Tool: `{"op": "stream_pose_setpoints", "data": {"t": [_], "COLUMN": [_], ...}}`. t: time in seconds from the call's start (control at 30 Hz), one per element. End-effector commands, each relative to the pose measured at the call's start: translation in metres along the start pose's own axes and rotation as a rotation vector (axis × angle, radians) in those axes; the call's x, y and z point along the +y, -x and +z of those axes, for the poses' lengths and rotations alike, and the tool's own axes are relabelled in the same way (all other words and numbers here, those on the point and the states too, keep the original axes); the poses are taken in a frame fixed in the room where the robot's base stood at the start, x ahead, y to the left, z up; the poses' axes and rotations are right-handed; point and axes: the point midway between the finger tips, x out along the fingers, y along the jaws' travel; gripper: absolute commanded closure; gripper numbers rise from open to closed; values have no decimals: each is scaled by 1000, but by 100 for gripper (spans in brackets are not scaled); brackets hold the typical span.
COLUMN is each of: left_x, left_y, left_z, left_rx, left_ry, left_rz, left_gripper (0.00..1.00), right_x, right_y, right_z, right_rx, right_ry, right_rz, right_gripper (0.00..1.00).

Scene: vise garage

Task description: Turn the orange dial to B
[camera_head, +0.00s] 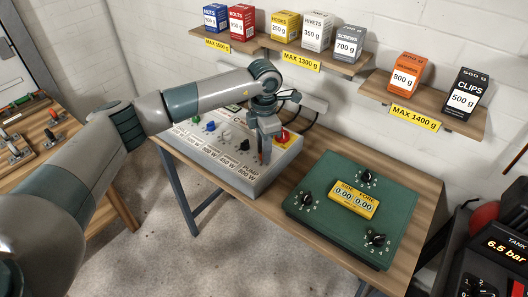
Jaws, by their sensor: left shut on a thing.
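My left gripper (263,156) reaches down over the right part of a pale control box (238,176) on the workbench. It is shut on a small orange thing between its fingertips, which looks like the orange dial; the fingers hide most of it. I cannot make out its pointer or a letter B. Blue, green, white and black knobs stand on the box to the left of the gripper, and a red knob (282,137) on a yellow patch is just to its right. My right gripper is not in view.
A green panel (395,215) with several black knobs and a yellow display (353,200) lies on the workbench (425,195) to the right. Wall shelves with boxes hang behind. A tank unit (500,250) stands at far right, and a tool bench (85,150) at left.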

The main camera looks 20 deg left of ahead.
Motion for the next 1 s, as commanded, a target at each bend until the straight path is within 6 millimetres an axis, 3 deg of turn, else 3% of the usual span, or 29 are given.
{"op": "stream_pose_setpoints", "data": {"t": [0.23, 0.27, 0.33, 0.77, 1.0], "left_x": [1, 1, 1, 0, 1], "left_y": [2, 2, 2, 4, 26], "left_z": [0, 0, 0, 0, 1], "left_rx": [-2, -2, -1, -1, -3], "left_ry": [1, 1, 2, 1, 0], "left_rz": [2, 2, 2, 1, 3], "left_gripper": [100, 72, 59, 59, 59], "right_x": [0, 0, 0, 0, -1], "right_y": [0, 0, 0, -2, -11], "right_z": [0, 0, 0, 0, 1], "right_rx": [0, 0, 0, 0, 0], "right_ry": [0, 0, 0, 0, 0], "right_rz": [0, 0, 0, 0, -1], "right_gripper": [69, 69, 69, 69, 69]}}
